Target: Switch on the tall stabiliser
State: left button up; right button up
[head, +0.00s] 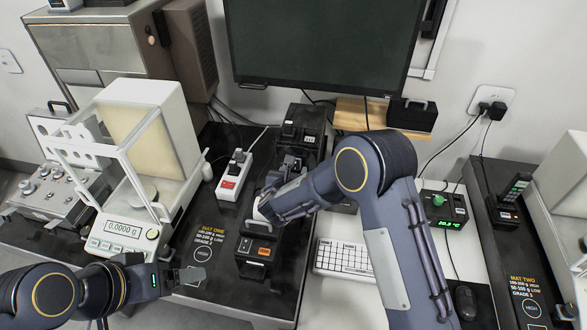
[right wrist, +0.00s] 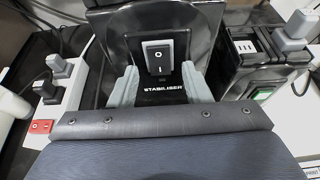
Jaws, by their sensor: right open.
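The tall stabiliser (right wrist: 203,40) is a black case with a black rocker switch (right wrist: 158,57) in a pale frame, marked O above and I below. The word STABILISER is printed under the switch. In the head view the stabiliser (head: 303,113) stands at the back of the left dark mat, its front mostly hidden by my right arm. My right gripper (right wrist: 160,88) is open and empty in front of this face, its grey fingers either side of the label, below the switch. I cannot tell whether they touch. My left gripper (head: 182,276) is by the balance; its opening is unclear.
A white power strip (head: 235,176) with plugs and a red switch lies left of the stabiliser. Another black box (right wrist: 262,75) with a socket and grey plug stands right. A small black device (head: 255,250) and a keyboard (head: 343,257) lie nearer. The balance (head: 125,228) reads 0.0000 g.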

jog(key=shift+w, duration=0.2)
jog(key=shift+c, duration=0.4)
grip_shut()
jog(key=f+t+b, duration=0.1)
jog(key=t+b, duration=0.1)
jog(key=b, duration=0.8)
jog(key=shift+f+t+b, duration=0.2)
jog(key=shift+t+b, duration=0.1)
jog(key=shift+b, duration=0.1)
jog(key=shift+r+h+b, duration=0.2)
jog(key=shift+h+b, duration=0.1)
jog(key=shift+r, duration=0.1)
